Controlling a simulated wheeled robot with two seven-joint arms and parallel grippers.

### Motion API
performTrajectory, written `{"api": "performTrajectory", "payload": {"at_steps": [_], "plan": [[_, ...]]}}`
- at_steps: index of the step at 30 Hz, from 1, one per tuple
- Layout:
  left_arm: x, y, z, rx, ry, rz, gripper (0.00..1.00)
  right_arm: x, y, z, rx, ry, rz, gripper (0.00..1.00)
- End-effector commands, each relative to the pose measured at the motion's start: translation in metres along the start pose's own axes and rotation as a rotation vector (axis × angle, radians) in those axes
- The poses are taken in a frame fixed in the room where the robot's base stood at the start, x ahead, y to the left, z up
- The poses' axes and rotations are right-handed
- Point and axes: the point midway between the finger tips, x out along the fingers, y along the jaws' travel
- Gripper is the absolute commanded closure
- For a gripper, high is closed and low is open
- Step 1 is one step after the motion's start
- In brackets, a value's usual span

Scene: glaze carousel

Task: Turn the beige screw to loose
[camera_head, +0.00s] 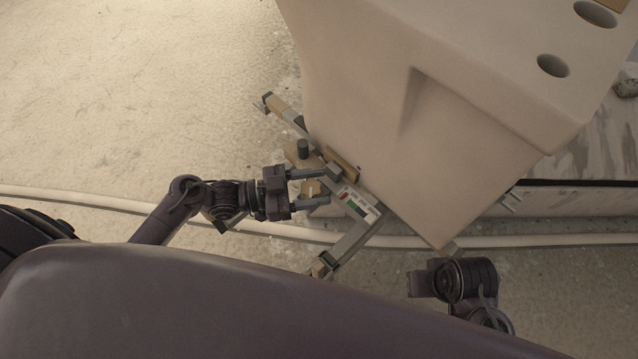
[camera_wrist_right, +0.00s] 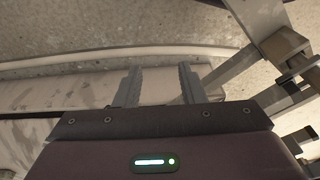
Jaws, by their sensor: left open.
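The beige screw (camera_head: 311,188) is a small tan block-like piece on the side of a grey metal stand, partly hidden by my gripper. My left gripper (camera_head: 323,187) reaches in from the left, open, with one finger above and one below the beige screw in the picture. I cannot tell whether the fingers touch it. A label with red and green fields (camera_head: 358,205) sits on the stand just right of the fingertips. My right gripper, low at the right in the head view, shows its two fingers apart and empty in the right wrist view (camera_wrist_right: 160,86).
A large beige tapered body (camera_head: 400,130) rises over the stand and hides part of it. A dark knob (camera_head: 303,149) stands just above my left gripper. A pale pipe (camera_head: 100,201) runs along the floor. Open floor (camera_head: 130,90) lies at the upper left.

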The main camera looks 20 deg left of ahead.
Motion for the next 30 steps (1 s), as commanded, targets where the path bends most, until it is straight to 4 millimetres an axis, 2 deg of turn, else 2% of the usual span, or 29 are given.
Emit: {"api": "performTrajectory", "payload": {"at_steps": [4, 11, 13, 19, 30], "plan": [[0.0094, -0.0006, -0.0002, 0.001, 0.0, -0.001, 0.48, 0.0005, -0.0006, -0.0003, -0.002, 0.004, -0.001, 0.64], [0.0104, -0.0005, 0.0003, 0.0, -0.001, -0.002, 0.48, 0.0004, -0.0006, -0.0006, -0.002, 0.005, -0.001, 0.64], [0.0103, -0.0005, 0.0003, 0.0, -0.001, -0.002, 0.53, 0.0004, -0.0006, -0.0006, -0.002, 0.005, -0.001, 0.64], [0.0101, -0.0004, 0.0004, 0.0, -0.002, -0.002, 0.8, 0.0003, -0.0007, -0.0006, -0.002, 0.005, -0.001, 0.64], [0.0099, -0.0002, -0.0014, -0.002, -0.002, -0.043, 0.8, -0.0081, 0.0026, 0.0056, 0.01, -0.037, 0.004, 0.64]]}}
